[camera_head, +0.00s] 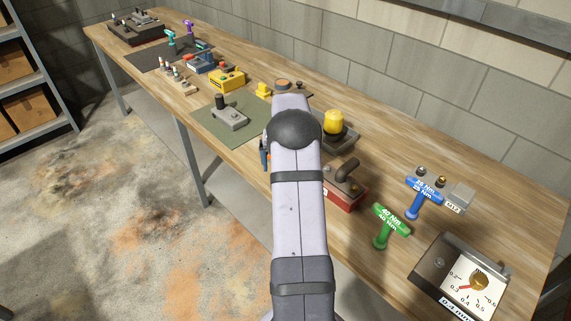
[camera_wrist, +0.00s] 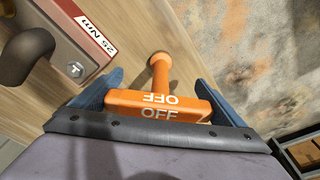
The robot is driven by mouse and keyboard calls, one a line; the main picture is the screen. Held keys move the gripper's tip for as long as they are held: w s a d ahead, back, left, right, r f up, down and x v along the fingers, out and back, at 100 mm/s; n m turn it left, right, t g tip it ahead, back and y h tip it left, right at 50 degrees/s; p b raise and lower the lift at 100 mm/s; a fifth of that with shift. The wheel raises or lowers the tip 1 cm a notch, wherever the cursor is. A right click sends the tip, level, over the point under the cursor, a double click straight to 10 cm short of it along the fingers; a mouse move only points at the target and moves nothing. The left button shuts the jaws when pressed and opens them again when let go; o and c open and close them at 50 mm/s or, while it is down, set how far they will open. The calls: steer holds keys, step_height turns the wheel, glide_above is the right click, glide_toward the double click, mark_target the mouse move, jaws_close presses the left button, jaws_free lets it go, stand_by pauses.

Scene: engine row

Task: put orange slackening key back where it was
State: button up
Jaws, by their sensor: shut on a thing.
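The orange slackening key (camera_wrist: 158,105) has a T-shaped handle marked OFF and a round shaft. In the wrist view my gripper (camera_wrist: 160,84) is shut on the handle, with one blue finger at each end. The shaft points away from the gripper toward the wooden bench top, close to the bench's edge. I cannot tell whether its tip touches the wood. In the head view my arm hides the key, and only a bit of blue finger (camera_head: 264,156) shows beside the arm.
A red block (camera_wrist: 88,42) with a dark handle and a 25 Nm label is left of the key; the head view shows it right of my arm (camera_head: 346,198). Green (camera_head: 390,222) and blue (camera_head: 424,190) keys stand farther right. A yellow-domed unit (camera_head: 336,122) is behind my arm.

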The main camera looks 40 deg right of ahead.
steer(key=o, duration=0.8)
steer(key=shift+f, duration=0.1)
steer(key=shift+o, duration=0.2)
step_height(320, 180, up, 12)
steer(key=s+a+b, duration=0.1)
steer(key=b, duration=0.2)
steer(key=shift+s+a, duration=0.15)
steer(key=s+a+f+n, duration=0.2)
steer(key=a+n, duration=0.1)
steer(key=a, duration=0.9)
steer(key=s+a+f+n, duration=0.2)
steer(key=s+a, duration=0.1)
steer(key=a, duration=0.9)
steer(key=s+a+f+n, duration=0.2)
steer(key=s+a, duration=0.4)
steer(key=s, duration=0.1)
steer(key=s+a+f+n+g+y, duration=0.1)
steer(key=s+a+f+n, duration=0.1)
steer(key=s+a, duration=0.3)
steer(key=shift+s+a+f, duration=0.35)
steer(key=shift+s+f, duration=0.45)
steer(key=shift+s, duration=0.55)
